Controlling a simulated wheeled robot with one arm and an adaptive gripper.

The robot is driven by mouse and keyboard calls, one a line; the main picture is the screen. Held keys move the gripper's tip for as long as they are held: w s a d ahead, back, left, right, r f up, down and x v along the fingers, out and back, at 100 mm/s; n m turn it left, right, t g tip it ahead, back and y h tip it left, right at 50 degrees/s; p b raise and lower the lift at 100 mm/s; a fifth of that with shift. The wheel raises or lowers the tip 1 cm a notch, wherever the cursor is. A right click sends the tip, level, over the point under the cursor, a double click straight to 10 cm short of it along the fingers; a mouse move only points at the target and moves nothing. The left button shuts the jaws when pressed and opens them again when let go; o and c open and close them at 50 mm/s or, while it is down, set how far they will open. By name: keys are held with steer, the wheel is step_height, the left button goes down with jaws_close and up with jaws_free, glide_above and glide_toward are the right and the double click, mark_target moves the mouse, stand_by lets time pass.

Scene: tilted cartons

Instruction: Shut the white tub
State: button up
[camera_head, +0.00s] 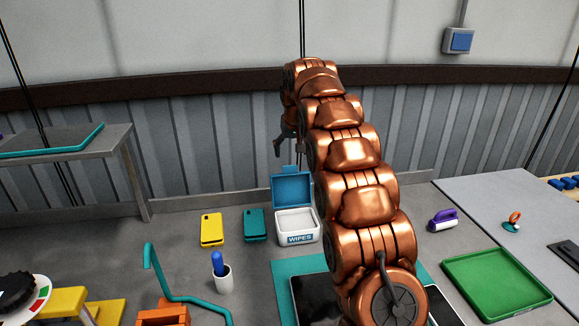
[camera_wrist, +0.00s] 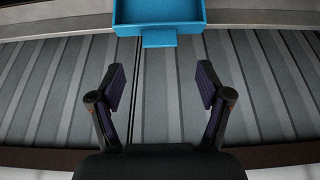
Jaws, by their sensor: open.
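The white tub (camera_head: 296,222) stands on the table, marked "WIPES" on its front. Its blue lid (camera_head: 291,188) stands up open at the back of the tub, and my arm hides part of the tub's right side. My gripper (camera_head: 285,143) is above and behind the lid, apart from it. In the wrist view my gripper (camera_wrist: 162,92) is open and empty, with a finger on each side. The blue lid (camera_wrist: 160,12) shows at the top of that view, its tab (camera_wrist: 159,38) pointing down between and beyond the fingers.
A teal case (camera_head: 255,225) and a yellow case (camera_head: 212,229) lie left of the tub. A green tray (camera_head: 495,283) is at the right. A corrugated wall (camera_head: 230,150) rises behind.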

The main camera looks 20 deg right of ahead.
mark_target(290, 166)
steer(key=shift+p+x, duration=1.3)
steer(key=shift+x, duration=2.55)
jaws_close()
